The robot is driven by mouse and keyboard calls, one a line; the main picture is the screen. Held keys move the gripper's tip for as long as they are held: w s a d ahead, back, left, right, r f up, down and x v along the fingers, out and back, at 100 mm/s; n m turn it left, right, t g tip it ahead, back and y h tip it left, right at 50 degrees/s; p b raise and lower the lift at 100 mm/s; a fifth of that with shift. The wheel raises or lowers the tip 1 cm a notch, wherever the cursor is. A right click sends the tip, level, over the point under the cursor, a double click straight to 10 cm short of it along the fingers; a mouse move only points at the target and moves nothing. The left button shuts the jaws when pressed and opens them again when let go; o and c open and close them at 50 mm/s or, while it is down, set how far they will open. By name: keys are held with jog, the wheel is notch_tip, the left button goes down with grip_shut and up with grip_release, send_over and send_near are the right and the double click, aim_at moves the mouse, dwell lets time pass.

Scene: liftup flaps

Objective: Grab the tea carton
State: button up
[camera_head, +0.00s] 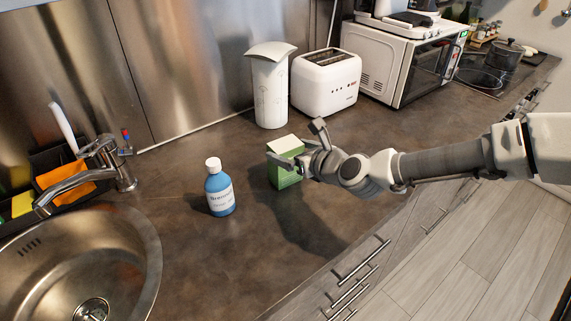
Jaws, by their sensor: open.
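The tea carton (285,177) is a small green box with a pale top, standing upright on the brown countertop near the middle of the view. My gripper (296,144) is open at the carton's upper right side, with one finger across the front of its top and the other raised behind it. The gripper covers part of the carton's right side. I cannot tell whether the fingers touch the carton.
A blue bottle (219,191) with a white cap stands left of the carton. A white canister (269,92), toaster (326,83) and microwave (395,62) stand behind. A sink (148,262) with a faucet (122,172) is at left. The counter in front is clear.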

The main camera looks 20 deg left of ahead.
jog(key=shift+x, duration=1.25)
jog(key=c, duration=0.9)
jog(key=shift+c, duration=0.2)
jog(key=shift+r, duration=0.15)
